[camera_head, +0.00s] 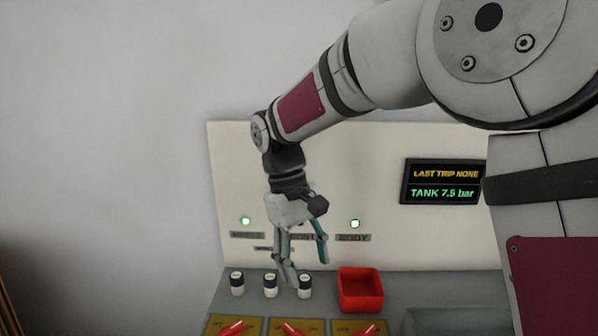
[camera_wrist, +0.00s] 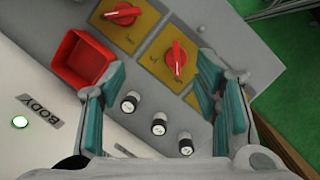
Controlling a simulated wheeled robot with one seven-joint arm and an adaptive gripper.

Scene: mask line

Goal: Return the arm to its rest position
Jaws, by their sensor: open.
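My gripper (camera_head: 303,262) hangs from my arm in front of the cream panel, fingers pointing down over the grey ledge. In the wrist view my gripper (camera_wrist: 160,88) has its two teal-padded fingers wide apart, with nothing held between them. Below and between the fingers, small black-and-white cylinders (camera_wrist: 158,128) stand on the ledge. In the head view the cylinders (camera_head: 270,286) stand in a row close to the fingertips. I cannot tell whether a fingertip touches one. My arm reaches in from the upper right, bent down at the wrist.
A red open bin (camera_head: 361,301) sits right of the cylinders. Red rotary switches (camera_head: 293,328) on yellow plates line the front. A display (camera_head: 442,182) reads "LAST TRIP NONE" and "TANK 7.5 bar". Green lamps (camera_head: 355,224) glow on the panel (camera_head: 235,165). Space at left is clear.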

